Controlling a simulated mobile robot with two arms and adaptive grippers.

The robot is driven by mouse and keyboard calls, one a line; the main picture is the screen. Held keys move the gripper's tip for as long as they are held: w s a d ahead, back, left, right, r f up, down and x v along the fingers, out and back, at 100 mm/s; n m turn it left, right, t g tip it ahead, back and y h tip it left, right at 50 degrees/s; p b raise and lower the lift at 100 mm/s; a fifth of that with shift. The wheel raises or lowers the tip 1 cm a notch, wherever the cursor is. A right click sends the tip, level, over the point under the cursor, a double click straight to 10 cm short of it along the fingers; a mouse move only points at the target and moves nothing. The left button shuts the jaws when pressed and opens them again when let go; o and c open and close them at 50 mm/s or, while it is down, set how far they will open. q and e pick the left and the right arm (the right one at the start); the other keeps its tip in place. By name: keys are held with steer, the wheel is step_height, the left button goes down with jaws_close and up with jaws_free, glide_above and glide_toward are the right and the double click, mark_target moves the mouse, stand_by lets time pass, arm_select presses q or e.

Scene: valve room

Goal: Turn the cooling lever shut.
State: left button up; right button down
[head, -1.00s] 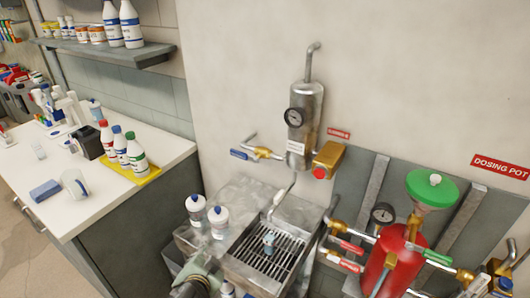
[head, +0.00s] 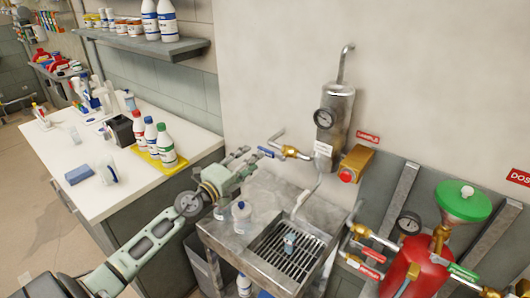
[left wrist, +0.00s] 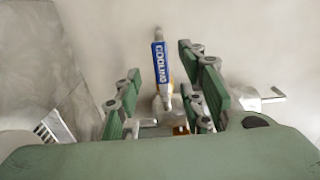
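The cooling lever (head: 266,152) is a blue handle on a brass valve (head: 290,152), on a pipe left of the silver cylinder (head: 333,140). In the left wrist view the lever (left wrist: 160,66) is upright, with "COOLING" in white on its blue sleeve. My left gripper (head: 246,160) is just left of the lever in the head view. In the left wrist view the left gripper (left wrist: 165,92) is open, with the lever showing between its green-padded fingers, apart from both. I cannot tell how deep the lever sits between them. My right gripper is out of view.
A metal sink with a grate (head: 285,262) lies below. White bottles (head: 242,215) stand by its left edge under my arm. A counter (head: 110,205) with bottles is at left. The brass box with a red knob (head: 354,166) and the red dosing pot (head: 405,262) are at right.

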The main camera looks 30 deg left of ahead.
mark_target(265, 152)
arm_select(q)
steer(key=w, duration=0.5)
steer(key=w+d, duration=0.1)
steer(key=w, duration=0.1)
steer(key=shift+w+b, duration=0.2)
steer(key=shift+b, duration=0.1)
jaws_close()
steer(key=shift+a, duration=0.1)
